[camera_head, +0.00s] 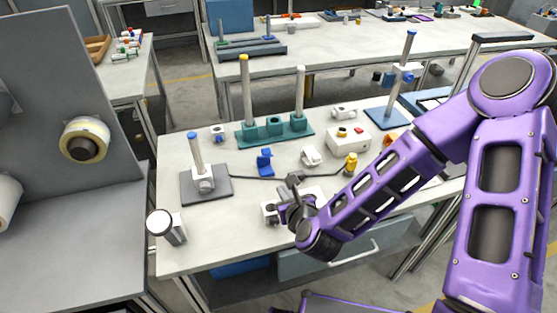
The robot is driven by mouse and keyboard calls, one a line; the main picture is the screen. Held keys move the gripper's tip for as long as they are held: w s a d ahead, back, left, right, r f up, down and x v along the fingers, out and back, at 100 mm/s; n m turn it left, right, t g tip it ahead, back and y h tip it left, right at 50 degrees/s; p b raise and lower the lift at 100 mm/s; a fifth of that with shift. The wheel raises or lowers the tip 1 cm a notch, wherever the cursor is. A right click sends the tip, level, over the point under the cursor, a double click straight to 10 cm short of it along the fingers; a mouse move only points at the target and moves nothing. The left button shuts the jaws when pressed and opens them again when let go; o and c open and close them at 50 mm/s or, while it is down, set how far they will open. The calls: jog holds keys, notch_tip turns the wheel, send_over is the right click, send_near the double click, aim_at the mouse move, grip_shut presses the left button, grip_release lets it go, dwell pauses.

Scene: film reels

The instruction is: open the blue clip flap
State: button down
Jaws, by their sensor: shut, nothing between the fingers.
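A small blue clip-like piece (264,161) stands on the white table, left of centre. It looks like the blue clip, but its flap is too small to make out, so I cannot tell whether it is open or shut. My gripper (288,200) is at the table's front middle, to the right of and nearer than the blue piece, and apart from it. It is shut and empty, over or beside a white block-like device (270,212) that it partly hides. I cannot tell whether they touch.
A thin dark rod (240,177) runs across the table behind my gripper. A post on a dark base (215,190) stands left, and a green rack (274,136) with two posts stands behind. A yellow piece (351,163) and white device (347,139) stand right. A round-topped cylinder (165,228) stands front left.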

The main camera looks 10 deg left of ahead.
aim_at(264, 153)
jog(key=shift+r+m, duration=0.15)
jog(key=shift+m, duration=0.15)
jog(key=shift+w+a, duration=0.15)
jog(key=shift+a, duration=0.05)
jog(key=x, duration=0.9)
jog(key=shift+w+a, duration=0.25)
jog(key=shift+w, duration=0.05)
jog(key=shift+w+a+r+p, duration=0.15)
jog(key=shift+w+r, duration=0.15)
jog(key=shift+r, duration=0.25)
jog(key=shift+w+a+r+p, duration=0.2)
jog(key=shift+w+r, duration=0.1)
jog(key=shift+r, duration=0.25)
jog(key=shift+w+a+r, duration=0.15)
jog(key=shift+w+r, duration=0.15)
jog(key=shift+w, duration=0.05)
